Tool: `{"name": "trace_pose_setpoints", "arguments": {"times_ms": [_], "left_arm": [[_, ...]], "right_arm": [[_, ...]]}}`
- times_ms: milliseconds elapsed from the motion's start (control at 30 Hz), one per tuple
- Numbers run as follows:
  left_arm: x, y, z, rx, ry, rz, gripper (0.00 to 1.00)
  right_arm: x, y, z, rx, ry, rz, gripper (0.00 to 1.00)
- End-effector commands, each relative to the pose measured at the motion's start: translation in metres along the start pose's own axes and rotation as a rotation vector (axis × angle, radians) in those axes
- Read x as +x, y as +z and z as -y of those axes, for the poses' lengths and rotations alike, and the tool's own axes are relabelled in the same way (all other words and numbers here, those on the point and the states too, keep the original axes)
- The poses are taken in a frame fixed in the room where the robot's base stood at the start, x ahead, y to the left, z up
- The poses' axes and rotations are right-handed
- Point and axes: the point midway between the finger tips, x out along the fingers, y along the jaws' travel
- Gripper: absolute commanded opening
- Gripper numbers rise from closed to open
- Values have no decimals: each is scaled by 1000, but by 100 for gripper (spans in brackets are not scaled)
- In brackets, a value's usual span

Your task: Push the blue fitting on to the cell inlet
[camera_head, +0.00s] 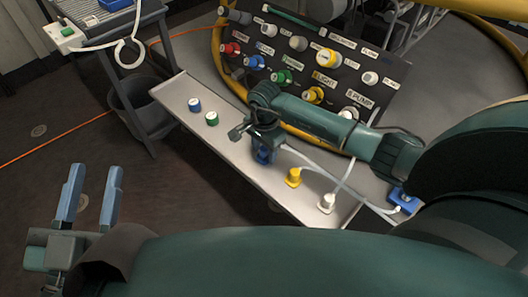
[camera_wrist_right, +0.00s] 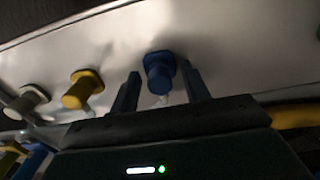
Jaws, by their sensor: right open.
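The blue fitting (camera_head: 263,156) stands on the pale shelf (camera_head: 180,92), partly hidden under my right gripper (camera_head: 258,146). In the right wrist view the blue fitting (camera_wrist_right: 159,72) is between the two spread fingers of my right gripper (camera_wrist_right: 161,84), with a visible gap on each side. A dark panel (camera_head: 345,58) behind the shelf carries several coloured ports with labels. A blue port (camera_head: 254,62) is on its left part; I cannot read which label is the cell inlet. My left gripper (camera_head: 94,180) is open and empty at lower left, far from the shelf.
A yellow fitting (camera_head: 293,177) and a white fitting (camera_head: 327,202) stand right of the blue one, with pale hoses near them. A grey cart (camera_head: 110,35) and bin (camera_head: 145,105) are at upper left.

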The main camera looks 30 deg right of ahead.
Motion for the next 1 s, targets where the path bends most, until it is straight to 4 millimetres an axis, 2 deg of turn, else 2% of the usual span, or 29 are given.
{"name": "trace_pose_setpoints", "arguments": {"times_ms": [633, 1000], "left_arm": [[0, 1, 0, 0, 0, 0, 36], [0, 1, 0, -1, 1, 1, 36]], "right_arm": [[0, 0, 0, -1, 0, 1, 46], [0, 1, 0, -1, 1, 1, 17]]}}
